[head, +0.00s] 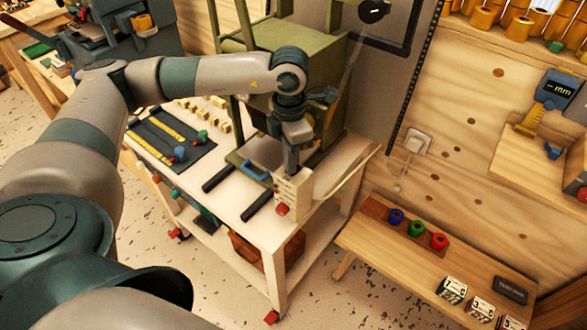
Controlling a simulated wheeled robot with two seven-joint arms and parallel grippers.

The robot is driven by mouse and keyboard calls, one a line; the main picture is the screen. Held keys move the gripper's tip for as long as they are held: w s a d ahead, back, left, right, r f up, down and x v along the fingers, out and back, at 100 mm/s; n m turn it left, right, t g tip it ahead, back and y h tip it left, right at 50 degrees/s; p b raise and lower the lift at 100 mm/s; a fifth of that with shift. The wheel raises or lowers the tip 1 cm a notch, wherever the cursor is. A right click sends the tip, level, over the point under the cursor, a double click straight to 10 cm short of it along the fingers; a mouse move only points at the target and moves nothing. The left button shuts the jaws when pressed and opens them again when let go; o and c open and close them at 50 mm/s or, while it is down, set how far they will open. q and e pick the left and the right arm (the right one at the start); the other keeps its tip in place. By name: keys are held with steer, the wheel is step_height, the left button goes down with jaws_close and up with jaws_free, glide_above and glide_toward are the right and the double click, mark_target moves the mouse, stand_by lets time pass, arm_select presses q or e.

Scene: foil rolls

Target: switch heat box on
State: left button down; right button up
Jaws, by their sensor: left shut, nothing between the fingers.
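An olive-green box-shaped machine (275,38), which I take to be the heat box, stands on a white work table (228,205). A small cream box (293,188) with small dark marks stands at the table's front right corner, with a red piece (283,210) low on its front. My left gripper (291,170) points down, shut and empty, at the top of the cream box. I cannot tell whether its fingertips touch it. The gripper hides part of the box top, and my left arm hides part of the green machine. My right gripper is not in view.
A blue handle (255,170) and dark bars (257,205) lie left of the cream box. Dark mats with yellow strips (165,126) lie further left. A wooden bench (400,262) with coloured rolls stands at the right. A wall socket (417,141) is behind.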

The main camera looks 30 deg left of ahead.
arm_select(q)
steer(key=shift+f, duration=0.25)
steer(key=shift+r, duration=0.6)
steer(key=shift+r+p, duration=1.05)
steer(key=shift+r, duration=1.85)
